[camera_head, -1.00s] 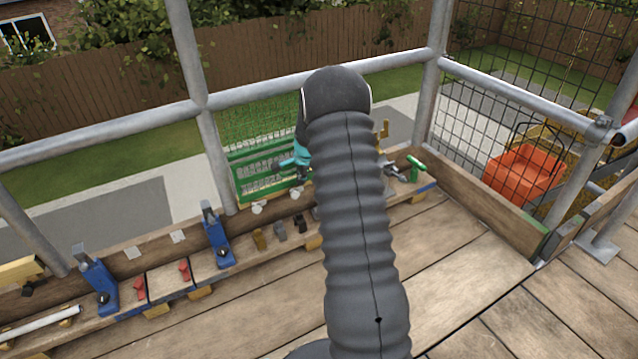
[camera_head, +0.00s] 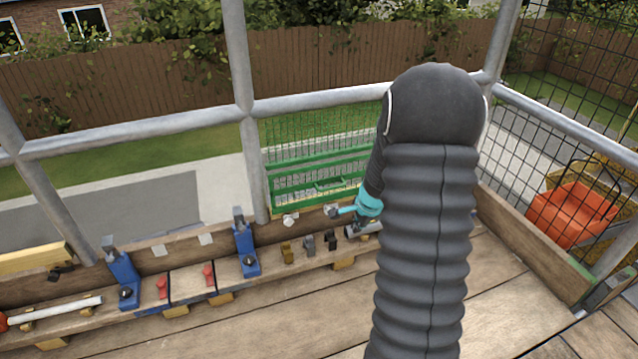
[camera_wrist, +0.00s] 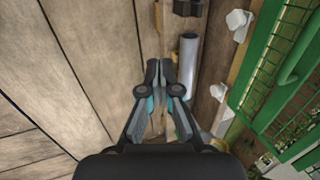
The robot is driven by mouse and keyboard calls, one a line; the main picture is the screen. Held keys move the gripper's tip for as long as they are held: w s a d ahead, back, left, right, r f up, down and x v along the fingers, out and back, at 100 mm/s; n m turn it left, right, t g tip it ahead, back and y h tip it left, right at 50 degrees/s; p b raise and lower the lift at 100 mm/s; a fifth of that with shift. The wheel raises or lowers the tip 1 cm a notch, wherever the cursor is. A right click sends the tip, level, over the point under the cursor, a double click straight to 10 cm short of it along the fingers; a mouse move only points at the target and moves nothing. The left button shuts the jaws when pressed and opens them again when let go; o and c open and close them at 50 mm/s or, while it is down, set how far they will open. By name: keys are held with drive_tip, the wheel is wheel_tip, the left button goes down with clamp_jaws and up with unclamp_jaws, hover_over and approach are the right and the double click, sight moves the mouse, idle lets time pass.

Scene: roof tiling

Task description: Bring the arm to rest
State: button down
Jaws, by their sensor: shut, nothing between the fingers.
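My arm in its ribbed grey sleeve (camera_head: 425,240) fills the right-centre of the head view, bent over at its top. My gripper (camera_wrist: 161,75) is shut and empty in the wrist view, its two dark fingertips together. It points down over the plank deck and the tool ledge, beside a grey cylinder (camera_wrist: 187,62). In the head view the arm's end, with a teal band, shows just left of the sleeve, low in front of the green rack (camera_head: 290,180). The fingers there are partly hidden by the arm.
A wooden ledge carries two blue clamps (camera_head: 124,282), red pieces (camera_head: 163,288), small dark blocks and a white tube (camera_head: 65,309). Metal rails (camera_head: 160,128) stand behind it. An orange tub (camera_head: 570,225) is behind mesh at the right. The plank deck (camera_head: 290,325) is bare.

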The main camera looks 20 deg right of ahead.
drive_tip(key=s+a+r+n+g+y, duration=0.1)
drive_tip(key=s+a+r+n+g, duration=0.2)
drive_tip(key=s+a+n, duration=0.4)
drive_tip(key=s+a+r+n+t+p, duration=0.1)
drive_tip(key=s+a+r+n+p, duration=0.2)
drive_tip(key=s+r, duration=0.3)
drive_tip(key=s+a+r+n+t+p, duration=0.2)
drive_tip(key=s+a+r, duration=0.4)
drive_tip(key=r, duration=0.9)
drive_tip(key=s+a+r+n+t+h+p, duration=0.1)
drive_tip(key=s+a+r+n+p, duration=0.3)
drive_tip(key=r, duration=0.6)
drive_tip(key=s+n, duration=0.2)
drive_tip(key=s, duration=0.1)
drive_tip(key=shift+s+a+r+t+p, duration=0.2)
drive_tip(key=shift+a+r+t+p, duration=0.1)
drive_tip(key=shift+a+p, duration=0.1)
drive_tip(key=c, duration=1.9)
unclamp_jaws()
